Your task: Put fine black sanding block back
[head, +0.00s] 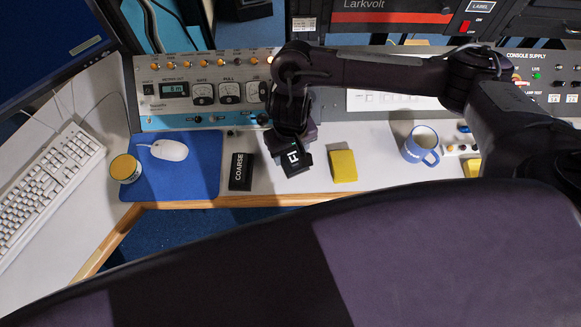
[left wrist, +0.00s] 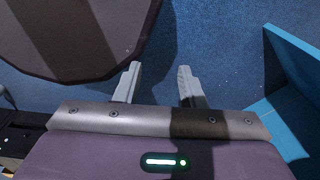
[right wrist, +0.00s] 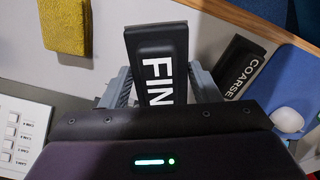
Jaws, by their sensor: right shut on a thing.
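The fine black sanding block (head: 296,161) has white lettering, of which "FI" shows in the head view and "FIN" in the right wrist view (right wrist: 158,62). My right gripper (right wrist: 161,84) is shut on it, with a finger on each side. It is over the front of the white desk, between the coarse block and a yellow sponge; its height is unclear. The black block marked COARSE (head: 241,171) lies to its left; it also shows in the right wrist view (right wrist: 240,65). My left gripper (left wrist: 160,83) is open and empty above blue carpet.
The yellow sponge (head: 343,166) and a blue mug (head: 422,146) stand to the right. A blue mat (head: 198,180) with a white mouse (head: 168,150) and a yellow-topped tin (head: 125,168) are left. The meter console (head: 203,93) stands behind. The wooden desk edge (head: 222,203) is close in front.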

